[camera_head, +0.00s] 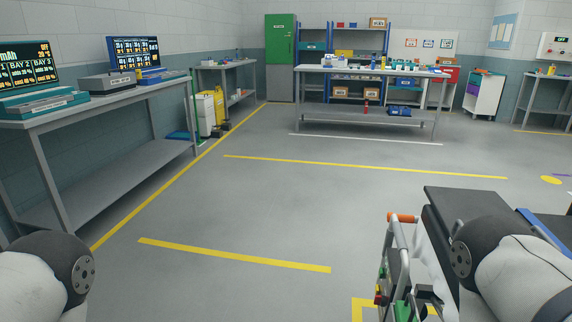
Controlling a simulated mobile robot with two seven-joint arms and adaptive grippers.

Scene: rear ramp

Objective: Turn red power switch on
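I cannot make out a red power switch for certain. A white wall panel (555,46) at the far right edge has a small dark display and tiny red marks, too small to read as a switch. A screen (25,65) on the left bench shows "OFF" in its top corner. Part of my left arm shows at the bottom left and part of my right arm at the bottom right. Neither gripper is in view.
A long grey bench (115,102) runs along the left wall. A cart (403,217) with an orange-ended handle stands close at the lower right. A worktable (370,72) with boxes stands at the back. The middle floor (260,205) is clear.

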